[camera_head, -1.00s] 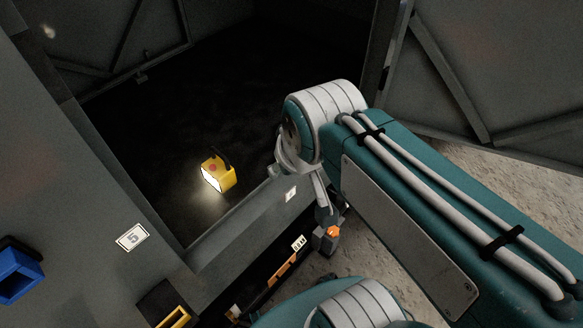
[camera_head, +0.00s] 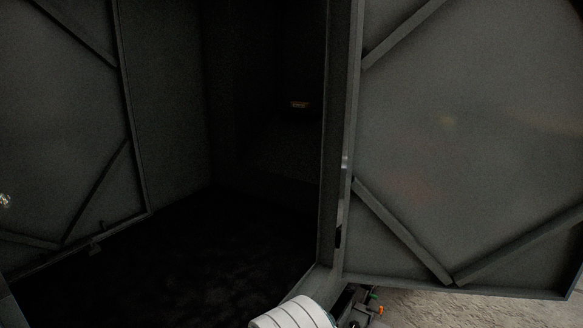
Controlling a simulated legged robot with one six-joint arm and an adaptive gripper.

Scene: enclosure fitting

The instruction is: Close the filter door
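A large grey metal door (camera_head: 470,130) with diagonal braces stands open on the right side of the dark enclosure opening. A second braced grey panel (camera_head: 60,120) stands on the left; I cannot tell which of the two is the filter door. A white ribbed joint of my arm (camera_head: 293,314) shows at the bottom edge. My gripper is not clearly in view, so its state and hold are hidden.
The enclosure's inside (camera_head: 190,250) is very dark, with a small dim yellowish item (camera_head: 299,104) at the back. A vertical frame post (camera_head: 338,150) separates the opening from the right door. Pale rough ground (camera_head: 450,310) shows at the lower right.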

